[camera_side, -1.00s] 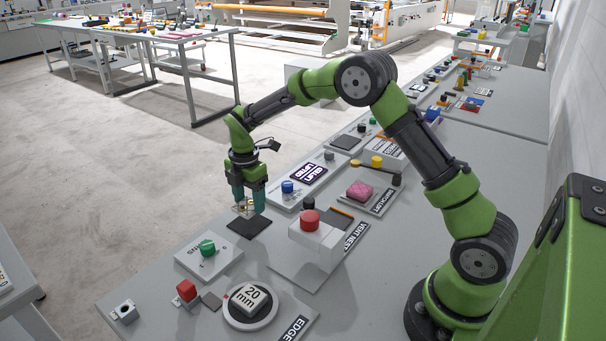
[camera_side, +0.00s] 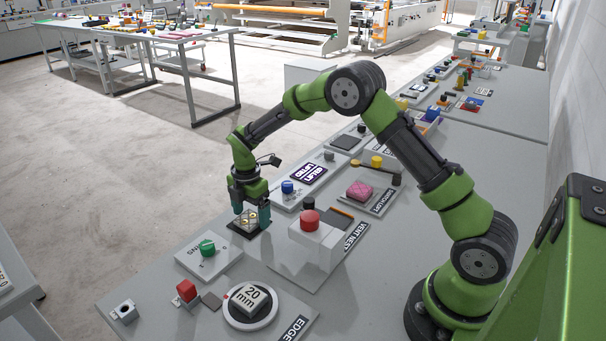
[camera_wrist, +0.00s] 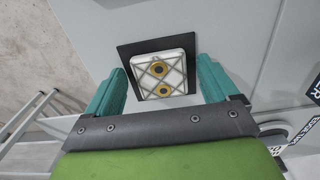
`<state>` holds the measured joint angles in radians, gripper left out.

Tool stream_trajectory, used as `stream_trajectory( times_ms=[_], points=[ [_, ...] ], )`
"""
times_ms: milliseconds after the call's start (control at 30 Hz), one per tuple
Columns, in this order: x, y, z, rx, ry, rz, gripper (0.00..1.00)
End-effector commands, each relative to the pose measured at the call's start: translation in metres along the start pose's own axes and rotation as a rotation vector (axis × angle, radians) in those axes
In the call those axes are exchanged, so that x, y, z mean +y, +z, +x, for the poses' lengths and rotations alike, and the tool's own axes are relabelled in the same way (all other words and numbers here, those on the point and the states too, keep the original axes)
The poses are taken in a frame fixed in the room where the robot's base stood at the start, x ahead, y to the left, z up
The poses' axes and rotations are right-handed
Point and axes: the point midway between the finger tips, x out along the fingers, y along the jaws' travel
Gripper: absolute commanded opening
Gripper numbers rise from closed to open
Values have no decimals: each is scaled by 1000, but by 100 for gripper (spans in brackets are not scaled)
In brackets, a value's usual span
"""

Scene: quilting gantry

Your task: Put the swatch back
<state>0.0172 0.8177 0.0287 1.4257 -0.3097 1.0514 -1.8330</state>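The swatch (camera_wrist: 159,77) is a white square block with a lattice pattern and two yellow rings. In the wrist view it lies on a black square pad (camera_wrist: 127,51), slightly turned relative to it. In the side view the swatch (camera_side: 246,219) also shows on the dark pad (camera_side: 240,233) near the bench's front edge. My gripper (camera_wrist: 161,70) has teal fingers, one on each side of the swatch, with a visible gap on both sides. It is open. In the side view my gripper (camera_side: 251,214) is low over the pad, partly covering the swatch.
A green-knob panel (camera_side: 208,250) is close in front of the pad. A white box with a red button (camera_side: 310,221) stands to the right, and a blue-knob panel (camera_side: 288,188) lies behind. A round 20 min dial (camera_side: 250,303) is nearer the camera. The floor lies left of the bench.

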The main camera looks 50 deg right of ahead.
Motion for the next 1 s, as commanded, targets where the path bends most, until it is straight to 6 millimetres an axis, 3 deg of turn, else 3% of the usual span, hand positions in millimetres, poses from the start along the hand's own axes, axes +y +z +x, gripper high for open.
stream_trajectory(
  times_ms=[200, 333, 733, 1000],
  points=[
    [0, 0, -2, 0, 1, 0, 87],
    [1, 0, -13, 0, 4, 1, 87],
    [1, 0, -94, 1, 5, 2, 87],
    [-1, 0, -125, 1, 6, 10, 87]
  ],
)
